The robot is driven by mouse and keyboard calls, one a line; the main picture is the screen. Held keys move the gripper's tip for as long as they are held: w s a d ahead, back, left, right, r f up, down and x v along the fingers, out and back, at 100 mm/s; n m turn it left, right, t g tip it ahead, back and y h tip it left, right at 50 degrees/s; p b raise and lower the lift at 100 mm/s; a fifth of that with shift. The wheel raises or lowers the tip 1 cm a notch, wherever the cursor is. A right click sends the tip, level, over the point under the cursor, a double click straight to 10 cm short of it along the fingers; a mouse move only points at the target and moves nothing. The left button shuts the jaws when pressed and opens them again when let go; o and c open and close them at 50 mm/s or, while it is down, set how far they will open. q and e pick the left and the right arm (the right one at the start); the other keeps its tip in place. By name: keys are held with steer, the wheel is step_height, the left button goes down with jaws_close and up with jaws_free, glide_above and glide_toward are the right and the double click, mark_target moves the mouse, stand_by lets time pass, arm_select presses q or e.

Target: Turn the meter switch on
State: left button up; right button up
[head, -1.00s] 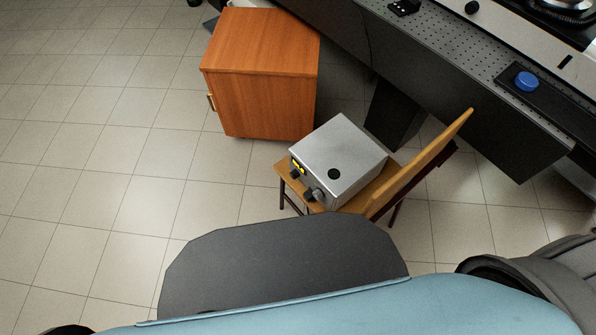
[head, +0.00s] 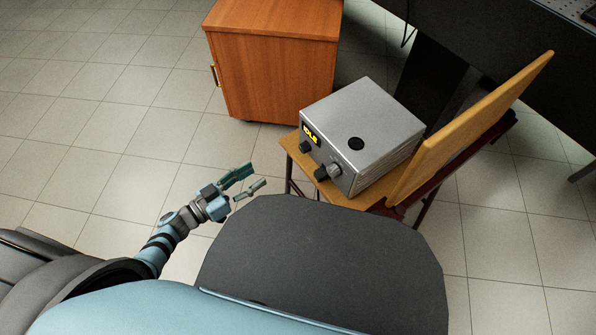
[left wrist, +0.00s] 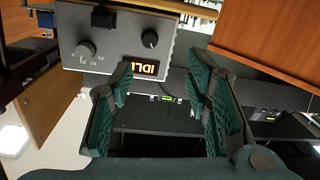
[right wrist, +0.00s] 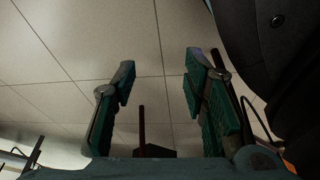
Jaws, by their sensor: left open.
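The meter (head: 363,118) is a silver box sitting on the seat of a wooden chair. Its front carries a lit yellow display (head: 311,133), a black knob (head: 305,147), and a grey knob (head: 333,170) beside a black part (head: 320,173). In the left wrist view the meter's panel is upside down, with the display (left wrist: 140,68) reading IDLE, the grey knob (left wrist: 85,48) with markings around it, and the black knob (left wrist: 150,38). My left gripper (head: 256,177) is open and empty, left of the meter's front and apart from it. My right gripper (right wrist: 160,75) is open and empty.
The wooden chair's backrest (head: 470,125) rises right of the meter. An orange-brown cabinet (head: 272,70) stands behind it, and a dark table (head: 490,50) is at the back right. Tiled floor (head: 110,120) at the left is clear.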

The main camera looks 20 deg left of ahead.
mark_target(301, 149)
arm_select(q)
steer(key=shift+m+h, duration=0.3)
steer(key=shift+h, duration=0.3)
steer(key=b+x, duration=0.1)
steer(key=x, duration=0.3)
steer(key=b+x, duration=0.1)
steer(key=x, duration=0.4)
steer(key=b+x, duration=0.1)
steer(key=x, duration=0.4)
steer(key=shift+s+d+r, duration=0.1)
steer(key=shift+s+d, duration=0.15)
steer(key=shift+d, duration=0.05)
steer(key=shift+w+d+r, duration=0.1)
steer(key=shift+w+d, duration=0.15)
steer(key=shift+w, duration=0.05)
arm_select(e)
steer(key=w+a+r, duration=0.1)
steer(key=w+r, duration=0.3)
steer(key=shift+w+a+n, duration=0.2)
steer(key=shift+w+n, duration=0.1)
arm_select(q)
jaws_close()
